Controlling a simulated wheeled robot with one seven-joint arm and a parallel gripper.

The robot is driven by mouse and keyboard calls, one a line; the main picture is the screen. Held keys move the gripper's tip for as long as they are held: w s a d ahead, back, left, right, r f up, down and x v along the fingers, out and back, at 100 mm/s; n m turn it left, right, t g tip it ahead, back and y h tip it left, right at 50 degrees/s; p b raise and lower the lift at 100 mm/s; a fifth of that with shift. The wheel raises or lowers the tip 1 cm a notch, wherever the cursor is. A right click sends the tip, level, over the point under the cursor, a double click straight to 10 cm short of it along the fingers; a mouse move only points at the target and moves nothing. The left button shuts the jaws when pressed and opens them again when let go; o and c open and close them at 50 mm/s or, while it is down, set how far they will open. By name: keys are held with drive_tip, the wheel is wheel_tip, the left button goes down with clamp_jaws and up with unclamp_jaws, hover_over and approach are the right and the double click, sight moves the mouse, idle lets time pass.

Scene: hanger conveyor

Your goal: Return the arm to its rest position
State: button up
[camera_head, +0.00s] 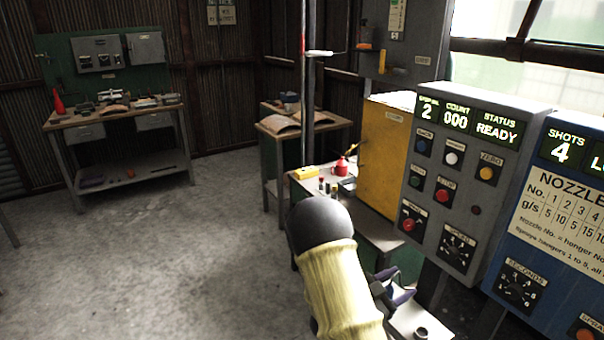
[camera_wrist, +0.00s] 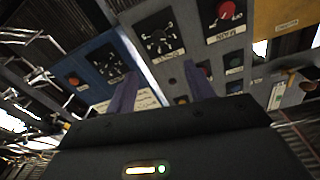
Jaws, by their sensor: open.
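My arm, in a yellow sleeve with a dark rounded joint, reaches up from the bottom middle of the head view. My gripper (camera_head: 398,287) is partly hidden behind the sleeve, low and to the left of the grey control panel (camera_head: 446,205). In the wrist view my gripper (camera_wrist: 158,80) shows two purple fingers spread apart with nothing between them. Beyond the fingers, the wrist view shows the grey panel (camera_wrist: 205,52) and the blue panel (camera_wrist: 98,68), tilted and apparently upside down. I cannot tell the exact gap between fingers and panels.
The blue nozzle panel (camera_head: 555,270) stands at the right. A yellow cabinet (camera_head: 385,150) and a small table with a red can (camera_head: 342,168) are behind my arm. A thin pole (camera_head: 307,90) rises beside them. A workbench (camera_head: 115,112) is far left; the floor (camera_head: 150,250) there is clear.

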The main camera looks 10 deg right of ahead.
drive_tip(key=w+a+n+t+y, duration=0.25)
drive_tip(key=a+n+y, duration=0.55)
drive_tip(key=a+y, duration=0.5)
drive_tip(key=s+a+r+n+g+y, duration=0.1)
drive_tip(key=s+a+n+g+y, duration=0.1)
drive_tip(key=s, duration=0.6)
drive_tip(key=s+a+r+n+g+y, duration=0.1)
drive_tip(key=s+n+g, duration=0.3)
drive_tip(key=s, duration=0.5)
drive_tip(key=shift+s+a+r+n+y+p, duration=0.2)
drive_tip(key=shift+a+r+n+y+p, duration=0.15)
drive_tip(key=shift+a+n+y, duration=0.6)
